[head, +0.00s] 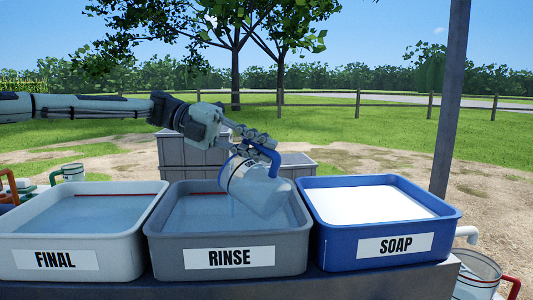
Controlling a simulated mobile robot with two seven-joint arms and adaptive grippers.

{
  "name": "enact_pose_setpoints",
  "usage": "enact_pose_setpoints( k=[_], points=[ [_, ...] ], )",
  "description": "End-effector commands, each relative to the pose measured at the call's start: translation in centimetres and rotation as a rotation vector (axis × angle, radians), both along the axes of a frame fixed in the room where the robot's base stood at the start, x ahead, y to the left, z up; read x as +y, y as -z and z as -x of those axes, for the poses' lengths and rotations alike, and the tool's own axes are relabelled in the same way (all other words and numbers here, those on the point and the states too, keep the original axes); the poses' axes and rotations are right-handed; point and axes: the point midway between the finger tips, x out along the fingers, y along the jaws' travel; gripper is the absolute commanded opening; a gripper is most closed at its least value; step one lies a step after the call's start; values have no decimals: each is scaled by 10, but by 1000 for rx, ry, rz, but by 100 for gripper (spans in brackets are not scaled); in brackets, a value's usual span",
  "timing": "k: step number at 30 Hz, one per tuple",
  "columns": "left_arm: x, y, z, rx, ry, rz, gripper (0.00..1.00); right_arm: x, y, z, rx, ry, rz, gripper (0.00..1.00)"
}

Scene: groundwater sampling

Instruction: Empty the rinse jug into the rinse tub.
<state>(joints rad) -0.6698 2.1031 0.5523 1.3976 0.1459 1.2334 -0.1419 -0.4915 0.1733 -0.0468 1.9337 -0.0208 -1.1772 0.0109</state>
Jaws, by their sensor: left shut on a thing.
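The rinse jug (258,190) is a clear jug with a blue handle (268,157) and blue rim. It is tilted over the right half of the grey rinse tub (228,240), which is labelled RINSE and has liquid (205,212) in it. My left gripper (258,142) is shut on the jug's handle, above the tub. I cannot tell whether liquid is leaving the jug. My right gripper is not in view.
A white tub (70,230) labelled FINAL stands at the left, and a blue tub (385,240) labelled SOAP at the right. Both are close beside the rinse tub. A grey post (450,100) rises behind the soap tub. A bucket (478,275) stands at the lower right.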

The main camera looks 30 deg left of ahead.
Motion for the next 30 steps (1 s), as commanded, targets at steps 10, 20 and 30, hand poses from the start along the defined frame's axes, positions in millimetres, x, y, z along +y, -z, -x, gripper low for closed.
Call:
enact_pose_setpoints(
  k=[10,20,30],
  points=[
    [19,-12,-5,33,-1,159,0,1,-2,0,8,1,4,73],
    [37,-23,-8,62,0,298,0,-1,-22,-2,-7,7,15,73],
    [53,-33,-12,89,0,421,0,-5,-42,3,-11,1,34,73]
  ],
)
